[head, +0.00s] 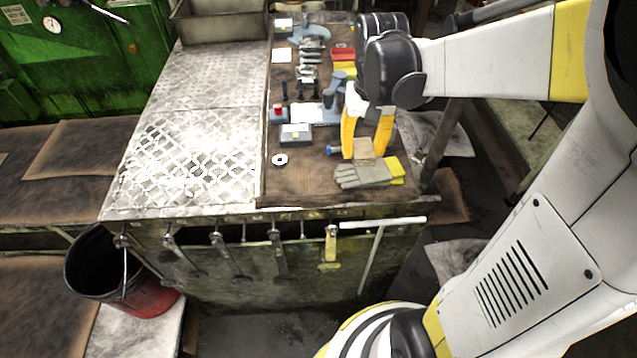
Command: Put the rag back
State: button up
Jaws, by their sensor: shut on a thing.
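My gripper (364,147) points down with its yellow fingers over the right part of the brown mat on the workbench. It is shut on a small tan cloth, which looks like the rag (364,154). The rag shows between and below the fingertips, just behind the work gloves. I cannot tell whether it touches the mat or the gloves. The brown mat (300,187) covers the right side of the bench top.
Grey and yellow gloves (365,175) lie near the mat's front edge. A grey box (296,134), a white ring (280,160) and several tools stand left and behind. The metal plate (190,150) is bare. Wrenches hang in front; a bucket (118,275) stands at lower left.

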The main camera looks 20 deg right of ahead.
jog(key=shift+s+a+f, duration=0.1)
jog(key=shift+a+f, duration=0.2)
jog(key=b, duration=0.4)
send_over(312, 183)
notch_tip(312, 183, down, 6)
jog(key=shift+f, duration=0.25)
jog(key=shift+f+b, duration=0.7)
jog(key=shift+f, duration=1.3)
jog(key=shift+f, duration=0.1)
jog(key=o, duration=1)
jog(key=shift+c, duration=0.2)
jog(key=shift+o, duration=0.2)
